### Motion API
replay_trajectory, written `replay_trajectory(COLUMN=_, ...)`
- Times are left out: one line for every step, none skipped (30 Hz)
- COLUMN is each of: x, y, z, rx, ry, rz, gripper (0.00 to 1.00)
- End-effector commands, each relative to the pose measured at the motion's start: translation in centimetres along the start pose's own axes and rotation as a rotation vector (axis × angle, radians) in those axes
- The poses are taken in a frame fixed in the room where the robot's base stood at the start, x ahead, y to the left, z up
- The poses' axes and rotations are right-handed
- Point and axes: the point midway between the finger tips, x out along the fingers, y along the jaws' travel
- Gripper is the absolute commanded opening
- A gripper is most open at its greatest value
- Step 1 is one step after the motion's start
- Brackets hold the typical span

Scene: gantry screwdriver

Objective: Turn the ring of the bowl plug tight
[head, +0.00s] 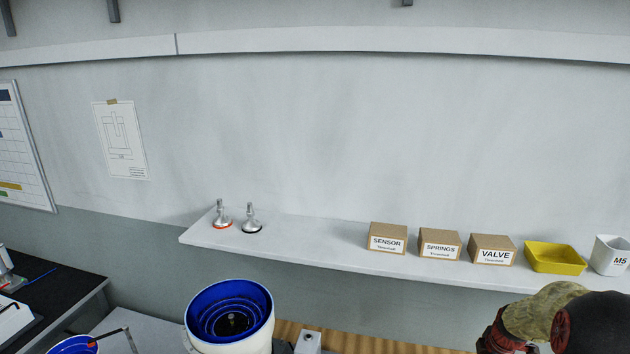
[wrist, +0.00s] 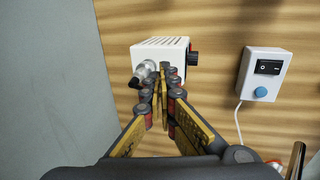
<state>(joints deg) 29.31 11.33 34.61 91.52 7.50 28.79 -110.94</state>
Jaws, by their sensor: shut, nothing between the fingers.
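In the wrist view, a silver round plug with a ring (wrist: 143,76) sits at the lower left of the front of a white box (wrist: 160,49). I take it to be the bowl plug, though the picture is small. My gripper (wrist: 161,74) is shut and empty, its fingertips just right of the plug in the picture. The fingers cover part of the plug's right side and the box's lower front; I cannot tell whether they touch the plug. In the head view, a blue stepped bowl (head: 230,308) on a white body stands at the bottom.
A white switch box (wrist: 265,73) with a blue button and cable is on the wooden panel (wrist: 220,25), right of the white box. A grey surface borders the left. In the head view, a wall shelf (head: 310,240) holds cartons (head: 440,243) and a yellow bin (head: 555,258).

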Motion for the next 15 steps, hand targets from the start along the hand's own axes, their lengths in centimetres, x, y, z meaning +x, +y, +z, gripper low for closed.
replay_trajectory(x=-0.8, y=0.2, z=0.0, rx=0.000, ry=0.000, rz=0.000, gripper=0.00)
replay_trajectory(x=-1.1, y=0.3, z=0.0, rx=0.000, ry=0.000, rz=0.000, gripper=0.00)
replay_trajectory(x=-1.5, y=0.4, z=0.0, rx=0.000, ry=0.000, rz=-0.001, gripper=0.00)
replay_trajectory(x=-1.8, y=0.5, z=0.0, rx=0.000, ry=0.000, rz=-0.001, gripper=0.00)
replay_trajectory(x=-2.1, y=0.5, z=0.0, rx=0.000, ry=0.000, rz=0.000, gripper=0.00)
replay_trajectory(x=-2.6, y=0.7, z=0.0, rx=0.000, ry=0.000, rz=0.000, gripper=0.00)
replay_trajectory(x=-2.9, y=0.7, z=0.0, rx=0.000, ry=0.000, rz=0.000, gripper=0.00)
replay_trajectory(x=-3.2, y=0.8, z=0.0, rx=0.000, ry=0.000, rz=0.000, gripper=0.00)
replay_trajectory(x=-3.5, y=0.9, z=0.0, rx=0.000, ry=0.000, rz=-0.001, gripper=0.00)
replay_trajectory(x=-3.6, y=0.9, z=0.0, rx=0.000, ry=0.000, rz=-0.001, gripper=0.00)
replay_trajectory(x=-3.7, y=0.9, z=0.0, rx=0.000, ry=0.000, rz=-0.001, gripper=0.00)
replay_trajectory(x=-3.7, y=0.9, z=0.0, rx=0.000, ry=0.001, rz=-0.002, gripper=0.00)
replay_trajectory(x=-3.7, y=0.9, z=0.0, rx=0.000, ry=0.001, rz=-0.002, gripper=0.00)
replay_trajectory(x=-3.7, y=0.9, z=0.0, rx=0.000, ry=0.001, rz=-0.002, gripper=0.00)
replay_trajectory(x=-3.6, y=0.9, z=0.0, rx=0.000, ry=0.001, rz=-0.002, gripper=0.00)
